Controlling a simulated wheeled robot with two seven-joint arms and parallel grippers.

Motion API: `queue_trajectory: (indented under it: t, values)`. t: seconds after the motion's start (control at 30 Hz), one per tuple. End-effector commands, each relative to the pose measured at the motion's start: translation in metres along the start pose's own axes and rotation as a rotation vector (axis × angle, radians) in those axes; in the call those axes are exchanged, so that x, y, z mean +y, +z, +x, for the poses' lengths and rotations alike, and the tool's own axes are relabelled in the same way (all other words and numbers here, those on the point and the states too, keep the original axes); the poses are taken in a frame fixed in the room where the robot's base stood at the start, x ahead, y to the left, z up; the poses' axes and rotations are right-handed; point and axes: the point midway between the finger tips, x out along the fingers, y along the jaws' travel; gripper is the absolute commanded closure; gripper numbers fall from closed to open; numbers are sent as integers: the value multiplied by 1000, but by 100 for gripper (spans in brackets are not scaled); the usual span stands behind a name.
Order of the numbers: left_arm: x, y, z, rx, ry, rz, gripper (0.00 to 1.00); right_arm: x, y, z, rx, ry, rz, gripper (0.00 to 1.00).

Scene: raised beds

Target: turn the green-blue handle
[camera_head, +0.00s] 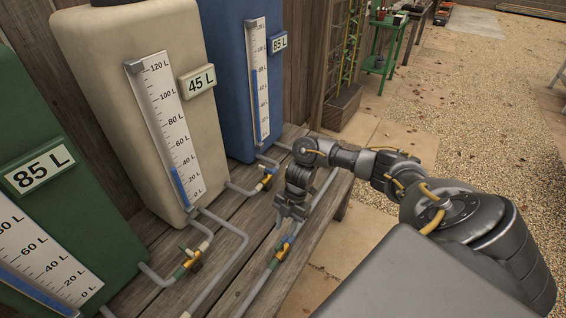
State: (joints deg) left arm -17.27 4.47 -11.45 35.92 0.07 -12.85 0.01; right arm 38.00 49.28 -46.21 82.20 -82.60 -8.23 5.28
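The valve with green and blue bands (284,247) sits on a grey pipe on the wooden bench, near its front edge. Its handle is hard to make out; my gripper covers part of that spot. My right gripper (284,222) reaches in from the right and points down just above this valve. Its fingertips are small and dark, so I cannot tell whether they are open or touching the handle. My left gripper is not in view.
A green tank (62,130), a beige tank (105,85) and a blue tank (228,80) stand on the bench (222,240). Other valves sit below the beige tank (190,260) and the blue tank (266,180). A green cart (385,45) stands beyond. Gravel ground lies right.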

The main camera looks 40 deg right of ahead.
Motion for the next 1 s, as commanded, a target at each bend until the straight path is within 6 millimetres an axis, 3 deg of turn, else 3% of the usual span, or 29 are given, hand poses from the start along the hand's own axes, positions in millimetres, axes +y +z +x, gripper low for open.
queue_trajectory:
  t: [0.1,0.3,1.0]
  values:
    - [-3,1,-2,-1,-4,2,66,1,0,-23,-3,3,-2,64]
    - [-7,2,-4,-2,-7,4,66,0,0,-41,-2,1,0,64]
    - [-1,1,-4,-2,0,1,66,0,0,-42,0,0,1,64]
